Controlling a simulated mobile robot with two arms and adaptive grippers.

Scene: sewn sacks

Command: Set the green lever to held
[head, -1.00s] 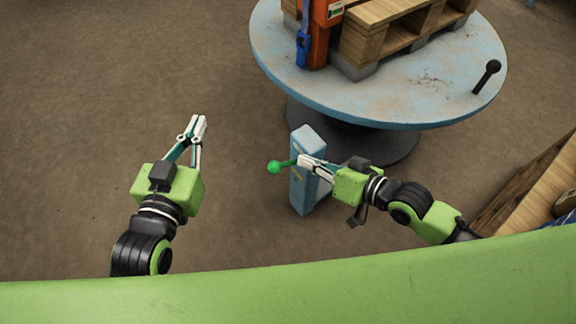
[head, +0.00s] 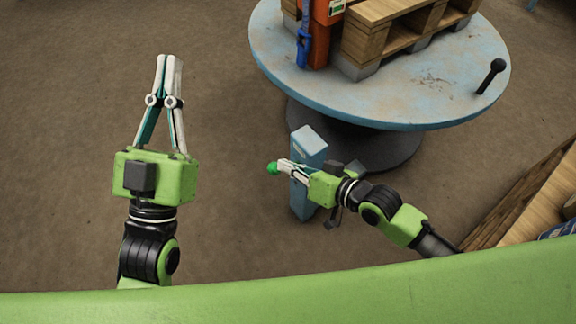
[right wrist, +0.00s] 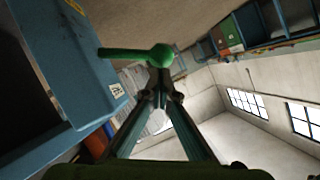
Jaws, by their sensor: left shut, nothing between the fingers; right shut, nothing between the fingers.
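The green lever (right wrist: 125,53) sticks out sideways from a light blue post (head: 310,148) and ends in a round knob. The knob (head: 272,168) shows at the post's left side in the head view. My right gripper (head: 284,165) is shut and empty, its tips right at the knob. In the right wrist view the closed tips (right wrist: 158,78) overlap the knob's lower edge; I cannot tell whether they touch. A yellow label and a white label (right wrist: 117,90) are on the post; their text is unreadable. My left gripper (head: 168,62) is shut and empty over bare floor.
A round blue table (head: 430,95) stands behind the post, bearing a wooden pallet (head: 385,40), an orange device (head: 320,45) and a black-knobbed lever (head: 491,75). Wooden shelving (head: 525,205) is at the right. The floor at left is clear.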

